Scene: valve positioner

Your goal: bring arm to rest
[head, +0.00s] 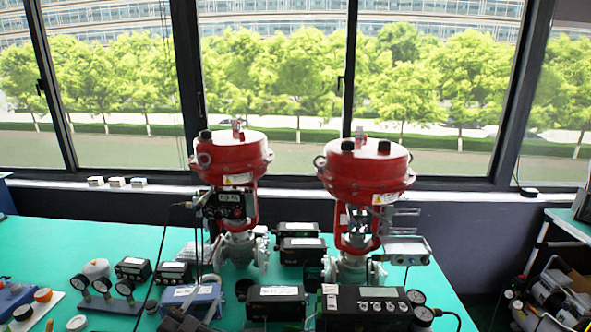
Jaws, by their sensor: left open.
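My left gripper (182,319) shows only as a dark shape at the bottom edge, left of centre. It is open, and I see nothing between its fingers; most of it is cut off by the frame. It is low in front of the blue device (190,300) on the green table (50,243). My right gripper is not in view. Two red valve actuators stand upright on the table, a left one (236,158) and a right one (365,170), both beyond the gripper.
Black positioner boxes (275,303) and a wide black unit with gauges (363,307) fill the table's front middle. Small gauges (102,285) and boxes crowd the left. Windows and a sill (290,190) close the back. A cart (555,285) stands at right.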

